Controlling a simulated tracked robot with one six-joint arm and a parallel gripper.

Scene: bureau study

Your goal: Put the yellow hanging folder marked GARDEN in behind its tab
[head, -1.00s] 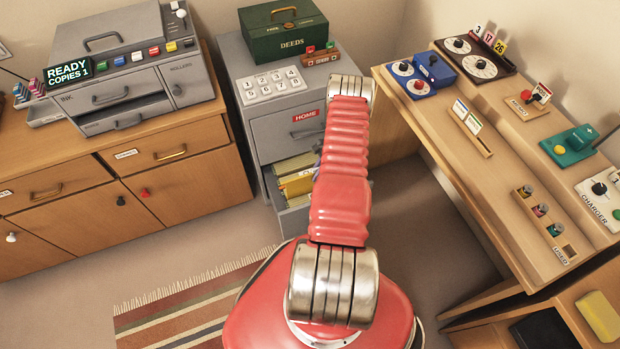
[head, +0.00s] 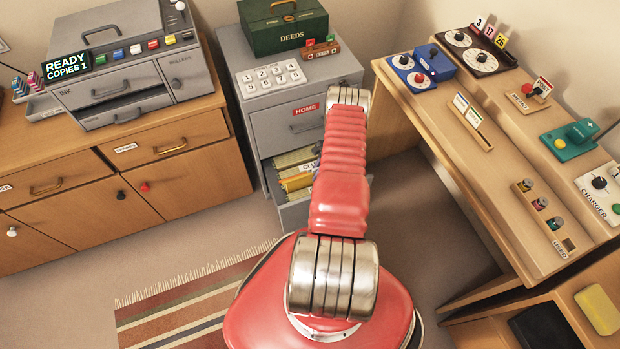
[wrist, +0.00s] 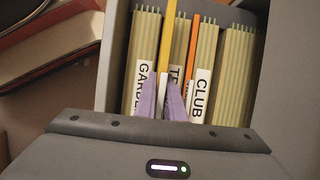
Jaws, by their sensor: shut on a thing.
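The yellow folder (wrist: 168,40) is seen nearly edge-on in the wrist view, standing in the open drawer between the GARDEN tab (wrist: 143,80) and a partly covered tab starting with T (wrist: 175,74). My gripper (wrist: 161,98) is shut on the yellow folder, with one purple finger on each side of it. The left finger overlaps the lower end of the GARDEN tab. The folder's marking is not readable, and its lower edge is hidden. In the head view my red arm hides the gripper.
The open drawer (head: 294,217) of the grey cabinet (head: 283,125) holds pale folders. An orange folder (wrist: 193,45) stands right of my gripper, beside the CLUB tab (wrist: 200,95). The drawer's side walls are close. A desk (head: 455,150) stands to the right, a wooden sideboard (head: 190,180) to the left.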

